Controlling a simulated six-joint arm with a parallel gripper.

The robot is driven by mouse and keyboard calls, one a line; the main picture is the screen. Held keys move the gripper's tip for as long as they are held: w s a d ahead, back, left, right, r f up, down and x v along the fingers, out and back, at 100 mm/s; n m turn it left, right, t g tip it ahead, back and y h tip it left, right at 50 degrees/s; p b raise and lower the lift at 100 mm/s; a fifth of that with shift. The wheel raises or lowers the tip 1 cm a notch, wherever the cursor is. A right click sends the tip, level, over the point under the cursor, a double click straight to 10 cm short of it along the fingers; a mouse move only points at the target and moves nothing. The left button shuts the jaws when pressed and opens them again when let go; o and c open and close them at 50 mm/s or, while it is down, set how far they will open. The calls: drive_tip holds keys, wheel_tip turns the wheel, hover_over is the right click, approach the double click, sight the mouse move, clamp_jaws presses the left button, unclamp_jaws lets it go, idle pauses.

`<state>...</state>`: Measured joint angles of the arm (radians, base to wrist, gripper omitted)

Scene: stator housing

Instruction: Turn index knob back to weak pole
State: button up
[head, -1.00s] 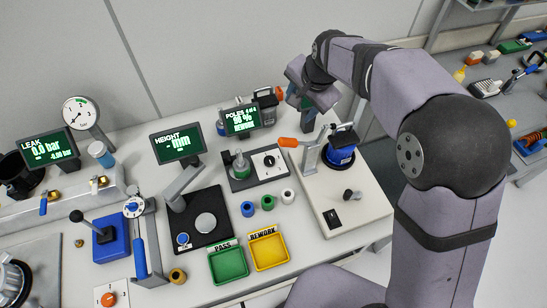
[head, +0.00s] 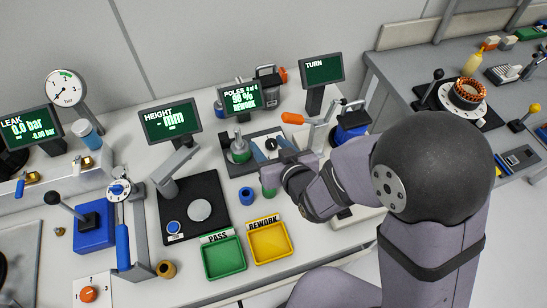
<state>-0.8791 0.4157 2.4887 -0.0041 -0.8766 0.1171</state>
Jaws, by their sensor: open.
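The index knob (head: 271,144) is a small dark knob on a white dial, on the poles station's grey base plate (head: 243,168). A green part (head: 240,150) with an upright post stands left of it on the same plate. My gripper (head: 275,152) is open at the knob's near right side, and its fingers partly cover the dial. I cannot tell whether they touch or straddle the knob. The poles screen (head: 240,98) above reads a ninety-something percentage and REWORK in green; the last digit is blurred.
A small blue ring (head: 246,196) stands just in front of the plate; a green one (head: 268,191) is beside my wrist. Green PASS (head: 223,257) and yellow REWORK (head: 270,243) trays lie in front.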

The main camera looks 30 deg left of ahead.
drive_tip(key=t+b, duration=0.1)
drive_tip(key=b, duration=0.2)
approach(272, 143)
drive_tip(key=shift+w+a+f, duration=0.1)
drive_tip(key=shift+w+a, duration=0.05)
drive_tip(key=shift+a, duration=0.55)
drive_tip(key=shift+d+f, duration=0.1)
drive_tip(key=shift+d, duration=0.15)
drive_tip(key=shift+w+a+f+b, duration=0.1)
drive_tip(key=shift+b, duration=0.3)
drive_tip(key=b+x, duration=0.2)
drive_tip(key=b, duration=0.2)
drive_tip(key=shift+f+b, duration=0.15)
drive_tip(key=shift+b, duration=0.25)
drive_tip(key=shift+w+a, duration=0.2)
drive_tip(key=shift+w, duration=0.05)
drive_tip(key=shift+p+x, duration=0.45)
drive_tip(key=shift+x, duration=1.75)
drive_tip(key=shift+w+n, duration=0.1)
drive_tip(key=shift+n, duration=0.2)
drive_tip(key=c, duration=1)
